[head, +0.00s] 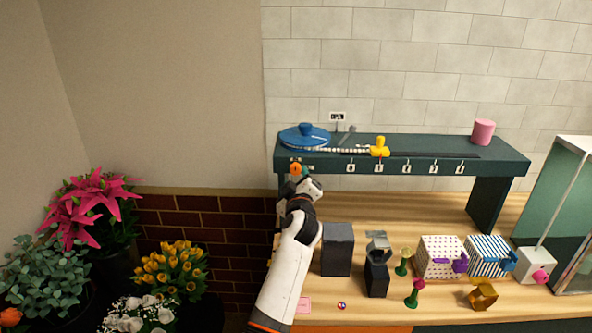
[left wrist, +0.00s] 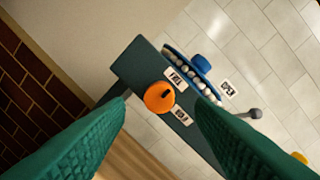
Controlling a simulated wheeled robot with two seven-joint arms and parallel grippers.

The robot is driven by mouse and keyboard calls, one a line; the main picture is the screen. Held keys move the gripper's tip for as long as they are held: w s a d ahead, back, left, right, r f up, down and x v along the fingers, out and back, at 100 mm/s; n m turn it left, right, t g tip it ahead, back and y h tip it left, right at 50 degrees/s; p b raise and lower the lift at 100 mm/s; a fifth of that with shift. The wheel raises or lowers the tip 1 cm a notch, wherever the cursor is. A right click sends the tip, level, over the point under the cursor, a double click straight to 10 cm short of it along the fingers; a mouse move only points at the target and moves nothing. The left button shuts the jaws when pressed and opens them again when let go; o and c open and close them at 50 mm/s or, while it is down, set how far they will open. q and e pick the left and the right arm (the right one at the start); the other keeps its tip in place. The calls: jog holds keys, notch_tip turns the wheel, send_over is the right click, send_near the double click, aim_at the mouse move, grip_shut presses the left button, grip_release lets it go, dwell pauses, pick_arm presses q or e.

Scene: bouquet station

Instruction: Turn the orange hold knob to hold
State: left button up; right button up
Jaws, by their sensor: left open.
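The orange hold knob (head: 296,169) is on the front face of the dark green shelf (head: 400,158), at its left end. In the left wrist view the orange knob (left wrist: 158,98) is round with a short dark mark on its face. Two small white labels, an upper one (left wrist: 175,79) and a lower one (left wrist: 182,115), flank it; their words are too small to read surely. My left gripper (head: 306,174) is right at the knob in the head view. In the left wrist view its green fingers are apart, one either side of the knob, with gaps visible. My right gripper is out of view.
A blue disc (head: 305,136), a yellow piece (head: 380,147) and a pink cylinder (head: 483,131) are on the shelf top. An "OPEN" sign (head: 337,117) is behind. Dark blocks, including one (head: 337,249), and patterned boxes stand on the wooden table. Flowers fill the lower left.

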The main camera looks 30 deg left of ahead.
aim_at(296, 172)
pick_arm(q)
jog(key=shift+x, duration=1.75)
jog(key=shift+c, duration=0.4)
jog(key=shift+f, duration=0.1)
jog(key=c, duration=0.9)
